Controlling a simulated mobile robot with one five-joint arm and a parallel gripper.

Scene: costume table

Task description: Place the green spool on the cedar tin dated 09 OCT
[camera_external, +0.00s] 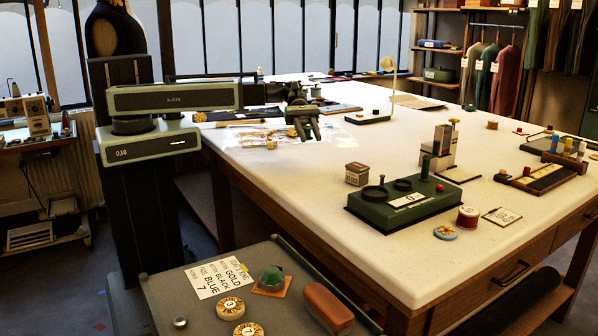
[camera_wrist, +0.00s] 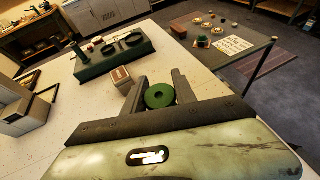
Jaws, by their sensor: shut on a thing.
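My gripper (camera_external: 308,133) hangs over the far left part of the white table in the external view. A small brown tin with a pale label (camera_external: 357,174) stands on the table, nearer the camera and right of my gripper. A matching small box (camera_wrist: 121,77) shows just beyond the left finger in the wrist view. Its date is too small to read surely.
A dark green stand with round recesses (camera_external: 405,203) sits right of the tin. A red spool (camera_external: 467,217) and a patterned round disc (camera_external: 445,232) lie near the front edge. A clear sheet with gold trim (camera_external: 262,136) lies left of my gripper. Open table lies between gripper and tin.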

